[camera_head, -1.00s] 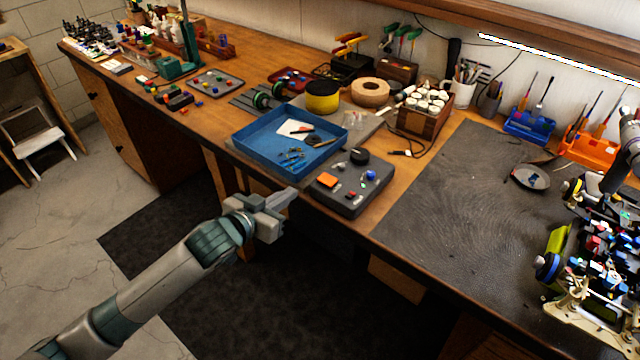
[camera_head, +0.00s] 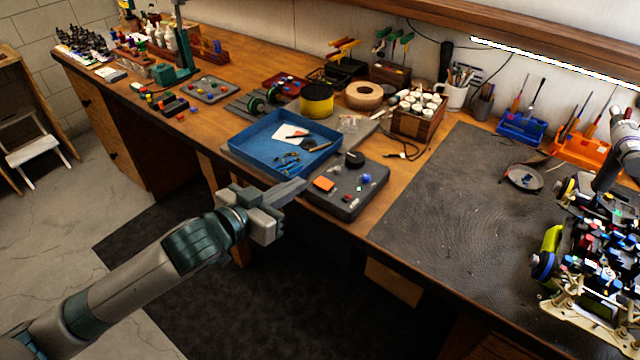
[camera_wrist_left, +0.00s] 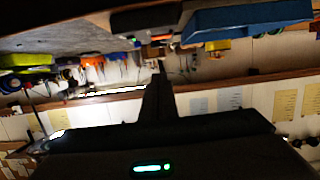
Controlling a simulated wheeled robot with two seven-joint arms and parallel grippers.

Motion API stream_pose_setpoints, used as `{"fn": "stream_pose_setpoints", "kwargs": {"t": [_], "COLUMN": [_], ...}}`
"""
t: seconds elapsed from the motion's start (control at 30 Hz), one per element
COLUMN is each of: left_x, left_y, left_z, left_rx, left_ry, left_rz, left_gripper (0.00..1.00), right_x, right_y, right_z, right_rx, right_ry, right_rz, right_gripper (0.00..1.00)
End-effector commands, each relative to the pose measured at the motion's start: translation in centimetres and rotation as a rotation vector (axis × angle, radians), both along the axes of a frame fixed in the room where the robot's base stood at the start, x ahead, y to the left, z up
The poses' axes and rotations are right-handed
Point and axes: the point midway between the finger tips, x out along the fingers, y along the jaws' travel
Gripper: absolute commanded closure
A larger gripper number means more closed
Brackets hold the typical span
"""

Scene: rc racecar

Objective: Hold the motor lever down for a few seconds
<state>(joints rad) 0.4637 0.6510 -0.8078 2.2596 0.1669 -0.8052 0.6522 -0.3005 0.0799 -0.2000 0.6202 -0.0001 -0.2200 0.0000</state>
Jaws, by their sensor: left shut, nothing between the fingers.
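The RC racecar (camera_head: 595,250) stands on the dark mat at the right edge of the bench, with dense coloured parts and a yellow-green piece on its left side. I cannot pick out the motor lever. My left gripper (camera_head: 302,186) is shut and empty, just off the bench's front edge beside a dark grey parts tray (camera_head: 345,203). It is far to the left of the car. In the left wrist view, which is upside down, its dark fingers (camera_wrist_left: 158,95) are together.
A blue tray (camera_head: 243,147) with small parts lies behind my left gripper. The dark mat (camera_head: 430,210) is mostly clear between the grey tray and the car. A small round dish (camera_head: 525,178) lies on the mat.

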Motion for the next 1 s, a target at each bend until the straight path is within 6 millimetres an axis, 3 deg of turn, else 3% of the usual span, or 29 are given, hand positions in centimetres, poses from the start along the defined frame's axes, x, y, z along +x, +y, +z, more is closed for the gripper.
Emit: {"fn": "stream_pose_setpoints", "kwargs": {"t": [0.27, 0.67, 0.8, 1.0], "left_x": [2.4, 7.6, 7.5, 7.5], "left_y": [-1.7, -5.4, -5.4, -5.4], "left_z": [-0.5, -2.0, -4.2, -5.9], "left_rx": [0.0, 0.002, 0.002, 0.001], "left_ry": [0.001, 0.0, 0.004, 0.001], "left_rz": [0.0, 0.001, 0.001, 0.001], "left_gripper": [1.0, 1.0, 1.0, 1.0], "right_x": [0.0, 0.0, 0.1, 0.1], "right_y": [0.0, 0.0, 0.0, 0.0], "right_z": [1.0, 2.9, 3.5, 3.8], "right_rx": [0.0, 0.0, 0.0, 0.0], "right_ry": [0.0, -0.001, -0.001, -0.001], "right_rz": [0.0, 0.0, 0.0, 0.0], "right_gripper": [1.0, 1.0, 1.0, 1.0]}}
